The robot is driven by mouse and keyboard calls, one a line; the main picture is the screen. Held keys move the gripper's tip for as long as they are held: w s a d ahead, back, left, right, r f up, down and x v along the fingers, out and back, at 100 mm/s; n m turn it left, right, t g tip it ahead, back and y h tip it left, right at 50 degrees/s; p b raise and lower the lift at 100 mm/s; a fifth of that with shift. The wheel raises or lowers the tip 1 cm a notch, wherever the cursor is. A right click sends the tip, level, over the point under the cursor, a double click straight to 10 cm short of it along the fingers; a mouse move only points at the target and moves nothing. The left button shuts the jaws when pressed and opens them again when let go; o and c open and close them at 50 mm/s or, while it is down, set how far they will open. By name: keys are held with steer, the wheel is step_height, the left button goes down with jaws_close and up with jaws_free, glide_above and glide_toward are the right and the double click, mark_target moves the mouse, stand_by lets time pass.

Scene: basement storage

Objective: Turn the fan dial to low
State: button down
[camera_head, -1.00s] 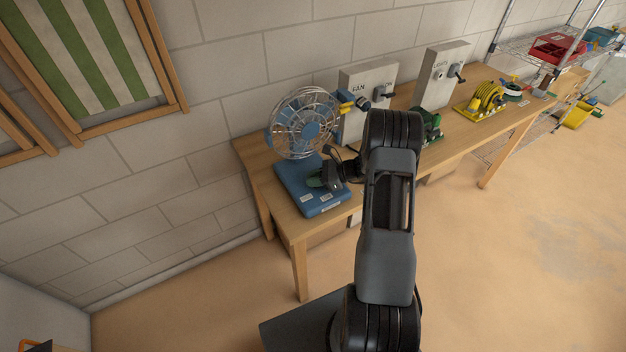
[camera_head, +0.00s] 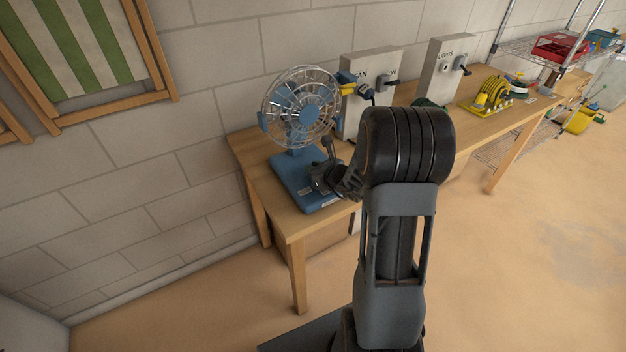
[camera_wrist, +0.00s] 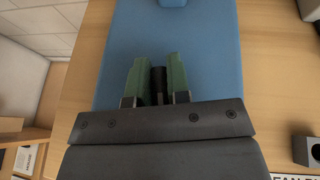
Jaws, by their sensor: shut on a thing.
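The blue desk fan (camera_head: 302,108), with a wire cage, stands on the near left end of the wooden workbench. Its flat blue base (camera_head: 290,187) also shows in the wrist view (camera_wrist: 205,45). My gripper (camera_head: 322,178) is low over the right part of the base. In the wrist view, my two green fingertips (camera_wrist: 157,80) are shut on a small dark upright piece, the fan dial (camera_wrist: 158,84), one finger on each side. The dial's pointer and any setting marks are hidden.
A grey box marked FAN (camera_head: 378,66) stands on the workbench (camera_head: 262,172) behind the fan. Metal shelving stands beyond.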

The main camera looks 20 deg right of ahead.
steer(key=shift+m+h+b, duration=0.9)
steer(key=shift+h+b, duration=0.2)
steer(key=shift+b, duration=0.35)
steer(key=shift+d, duration=0.1)
steer(key=c, duration=1.1)
jaws_free()
steer(key=b+v, duration=0.3)
steer(key=v, duration=1)
steer(key=shift+s+b, duration=0.3)
steer(key=shift+s, duration=0.15)
